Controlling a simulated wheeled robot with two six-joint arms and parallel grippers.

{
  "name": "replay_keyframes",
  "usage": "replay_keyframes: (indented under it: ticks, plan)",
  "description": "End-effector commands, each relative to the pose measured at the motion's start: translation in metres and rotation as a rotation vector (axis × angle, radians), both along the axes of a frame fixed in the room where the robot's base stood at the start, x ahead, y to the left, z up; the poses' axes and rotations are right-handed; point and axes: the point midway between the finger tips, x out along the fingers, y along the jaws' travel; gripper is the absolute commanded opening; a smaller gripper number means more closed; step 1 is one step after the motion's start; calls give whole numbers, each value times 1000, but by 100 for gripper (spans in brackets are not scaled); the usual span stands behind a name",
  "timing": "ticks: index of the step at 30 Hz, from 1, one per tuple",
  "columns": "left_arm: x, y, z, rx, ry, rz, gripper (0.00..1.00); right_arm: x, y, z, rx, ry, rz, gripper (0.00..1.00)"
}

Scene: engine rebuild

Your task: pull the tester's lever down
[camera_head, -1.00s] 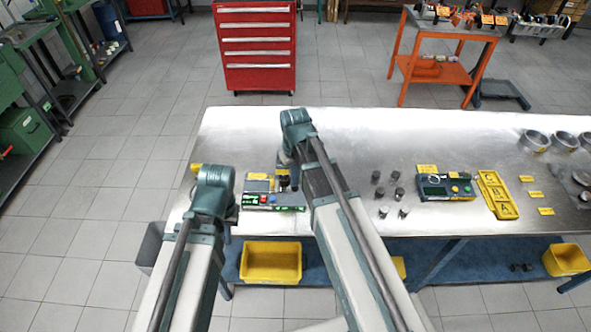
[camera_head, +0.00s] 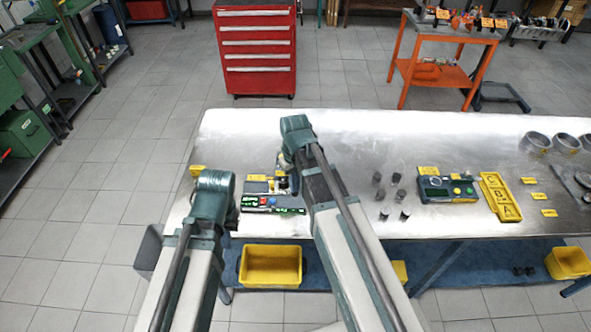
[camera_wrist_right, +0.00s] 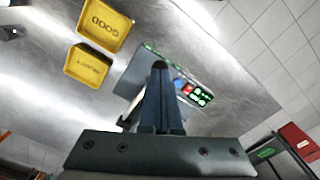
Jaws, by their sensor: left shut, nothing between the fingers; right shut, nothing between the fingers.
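The tester (camera_head: 272,203) lies near the left end of the steel table, with red and blue buttons and a lit green display. The right wrist view also shows its grey plate (camera_wrist_right: 130,79). My right gripper (camera_head: 288,184) is over the back right part of the tester. In the right wrist view its dark fingers (camera_wrist_right: 160,72) are shut together, with nothing seen between them. The lever cannot be made out; the fingers cover that part of the tester. My left gripper (camera_head: 233,215) is left of the tester and apart from it, its fingers mostly hidden by the wrist.
A yellow GOOD tray (camera_wrist_right: 103,27) and a second yellow tray (camera_wrist_right: 90,65) lie near the tester. Several small dark cylinders (camera_head: 397,179), another device (camera_head: 447,189) and a yellow lettered tray (camera_head: 499,196) stand to the right. The table's back middle is clear.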

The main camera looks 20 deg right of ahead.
Motion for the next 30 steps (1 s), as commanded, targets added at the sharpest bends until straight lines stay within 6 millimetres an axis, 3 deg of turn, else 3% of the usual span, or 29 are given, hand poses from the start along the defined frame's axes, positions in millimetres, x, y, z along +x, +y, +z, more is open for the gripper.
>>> replay_keyframes:
  ticks: [14, 30]
  plan:
    - [0, 0, -17, 0, 0, 0, 0, 0, 0, -17, 1, 1, 0, 0]
    - [0, 0, -24, 0, 0, 0, 0, 0, 0, -23, 1, 1, 0, 0]
